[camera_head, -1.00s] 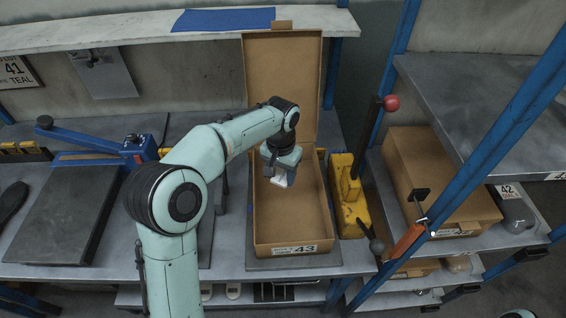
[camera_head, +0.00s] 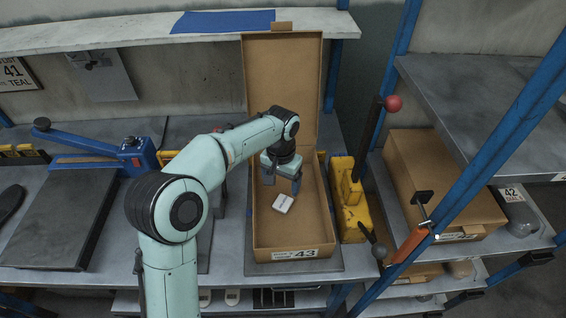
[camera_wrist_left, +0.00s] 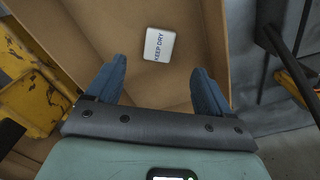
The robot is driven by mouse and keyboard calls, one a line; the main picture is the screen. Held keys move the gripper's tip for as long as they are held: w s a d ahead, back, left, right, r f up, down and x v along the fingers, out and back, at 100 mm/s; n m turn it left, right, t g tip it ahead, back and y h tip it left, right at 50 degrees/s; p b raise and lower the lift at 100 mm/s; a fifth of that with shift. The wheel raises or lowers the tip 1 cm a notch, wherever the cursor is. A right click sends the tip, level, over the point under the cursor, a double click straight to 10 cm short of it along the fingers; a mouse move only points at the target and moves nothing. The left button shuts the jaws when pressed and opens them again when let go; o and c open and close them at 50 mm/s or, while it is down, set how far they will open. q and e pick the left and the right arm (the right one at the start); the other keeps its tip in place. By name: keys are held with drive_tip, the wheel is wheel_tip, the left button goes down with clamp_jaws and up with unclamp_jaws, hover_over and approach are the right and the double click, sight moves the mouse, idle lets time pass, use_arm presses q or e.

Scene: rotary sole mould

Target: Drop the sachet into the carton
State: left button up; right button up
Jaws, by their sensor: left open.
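The white sachet (camera_head: 283,203) lies inside the open cardboard carton (camera_head: 316,236), on its floor. In the left wrist view the sachet (camera_wrist_left: 159,45) shows "KEEP DRY" print and lies beyond the fingertips, apart from them. The carton's lid (camera_head: 283,85) stands upright at the back, and its front bears a "43" label. My left gripper (camera_head: 282,184) is over the carton, behind the sachet in the head view. Its two fingers (camera_wrist_left: 161,75) are spread with nothing between them. My right gripper is not in view.
A yellow press with a black lever (camera_head: 350,200) stands close to the carton's right side. A blue-armed device (camera_head: 137,155) with a dark plate is at left. A rack with a closed carton (camera_head: 425,180) is at right. A shelf (camera_head: 130,28) runs along the back.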

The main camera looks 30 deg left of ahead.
use_arm(q)
wheel_tip(320, 180, up, 13)
drive_tip(key=p, duration=0.2)
drive_tip(key=shift+p, duration=0.3)
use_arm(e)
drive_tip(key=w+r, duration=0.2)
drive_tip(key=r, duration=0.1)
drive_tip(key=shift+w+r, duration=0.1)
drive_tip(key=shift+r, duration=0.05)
